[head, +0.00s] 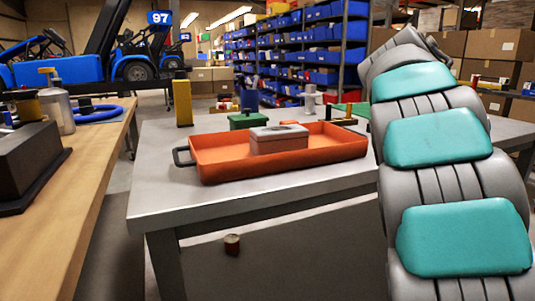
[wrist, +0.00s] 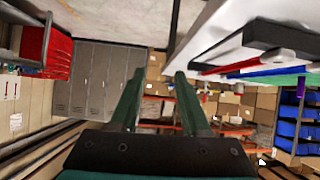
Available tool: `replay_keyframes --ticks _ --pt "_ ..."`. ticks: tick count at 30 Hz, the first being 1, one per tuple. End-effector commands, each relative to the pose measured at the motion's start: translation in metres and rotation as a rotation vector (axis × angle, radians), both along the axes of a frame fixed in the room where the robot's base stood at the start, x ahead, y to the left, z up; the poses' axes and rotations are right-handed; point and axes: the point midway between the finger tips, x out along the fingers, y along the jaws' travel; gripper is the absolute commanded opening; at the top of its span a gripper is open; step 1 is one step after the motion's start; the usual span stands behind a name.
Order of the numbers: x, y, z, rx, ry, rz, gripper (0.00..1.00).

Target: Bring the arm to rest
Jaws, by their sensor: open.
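My gripper (wrist: 159,73) shows in the wrist view with its two dark green fingers apart and nothing between them. In the head view my grey arm with teal pads rises along the right side and bends away at the top. My gripper itself is hidden there. The wrist view looks out across the room, with grey lockers (wrist: 95,80) and cardboard boxes beyond the fingers. No object touches the fingers.
A grey table (head: 165,195) holds an orange tray (head: 335,150) with a grey box (head: 278,140) in it. A green box (head: 247,121) and yellow block (head: 182,100) stand behind. A wooden bench (head: 95,200) is left. A small can (head: 232,244) sits below the tabletop.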

Motion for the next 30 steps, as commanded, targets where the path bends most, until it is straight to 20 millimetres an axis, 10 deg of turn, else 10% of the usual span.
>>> replay_keyframes --ticks 14,30 --pt "-0.056 0.039 -0.072 0.135 0.233 0.127 0.47" --pt "-0.241 0.189 -0.261 0.506 0.746 0.616 0.47"
